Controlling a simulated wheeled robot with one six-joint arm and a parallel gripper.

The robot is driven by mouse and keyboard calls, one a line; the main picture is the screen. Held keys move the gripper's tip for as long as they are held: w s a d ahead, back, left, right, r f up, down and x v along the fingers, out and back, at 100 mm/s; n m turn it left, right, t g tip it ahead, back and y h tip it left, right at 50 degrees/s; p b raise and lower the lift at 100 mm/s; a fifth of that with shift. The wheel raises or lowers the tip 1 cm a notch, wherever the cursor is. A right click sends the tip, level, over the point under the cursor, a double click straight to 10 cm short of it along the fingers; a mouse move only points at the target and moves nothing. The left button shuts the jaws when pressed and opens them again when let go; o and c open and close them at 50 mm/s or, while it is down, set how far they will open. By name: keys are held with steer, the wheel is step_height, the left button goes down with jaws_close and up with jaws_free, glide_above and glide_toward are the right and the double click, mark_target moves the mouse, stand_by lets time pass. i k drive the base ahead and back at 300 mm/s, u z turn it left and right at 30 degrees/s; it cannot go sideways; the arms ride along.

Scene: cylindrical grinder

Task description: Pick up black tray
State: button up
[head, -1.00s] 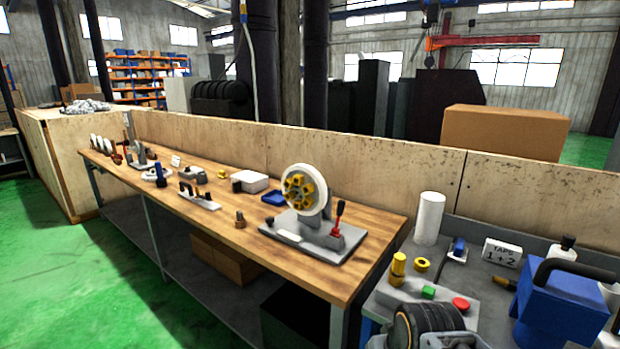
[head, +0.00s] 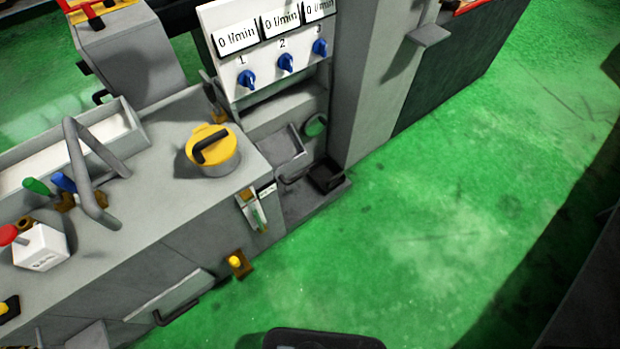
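A small black tray (head: 326,177) sits low on the grey ledge at the foot of the machine, near the middle of the head view. It lies to the right of a grey open bin (head: 280,152) with a handle, and close to the ledge's outer corner. Its inside is dark, and I cannot tell whether it holds anything. My gripper is not in view.
Above the tray is a white panel with blue knobs (head: 286,62) and flow displays. A grey column (head: 372,80) rises behind it. Green floor (head: 430,220) to the right is clear.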

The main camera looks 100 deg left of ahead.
mark_target(324, 174)
steer(key=u, duration=1.75)
steer(key=i, duration=2.05)
steer(key=u, duration=3.95)
steer(key=i, duration=0.4)
steer(key=z, duration=0.05)
